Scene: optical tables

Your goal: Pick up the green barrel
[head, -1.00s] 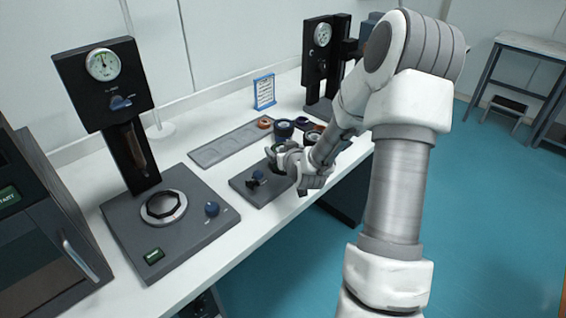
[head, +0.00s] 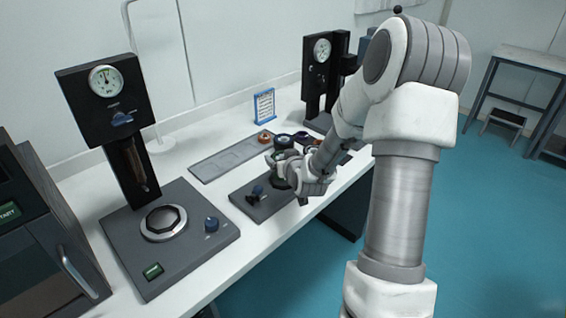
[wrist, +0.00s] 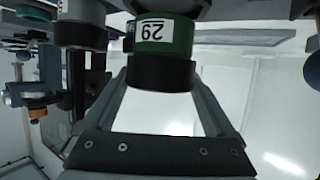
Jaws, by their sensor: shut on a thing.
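The green barrel (wrist: 178,37) is near the top centre of the wrist view. It has a green band, a white label reading 29 and a dark end facing the camera. My gripper (wrist: 163,66) is shut on it, with one finger on each side. In the head view my gripper (head: 277,168) is over the back part of a dark grey plate with a blue knob. There the hand hides most of the barrel, and I cannot tell whether it is clear of the plate.
The dark grey plate (head: 262,207) lies near the bench's front edge. Behind it are a long grey slotted tray (head: 228,160), dark round parts (head: 284,141) and a blue-framed card (head: 264,106). A gauge stand (head: 104,95) is at left, another (head: 321,70) at the back.

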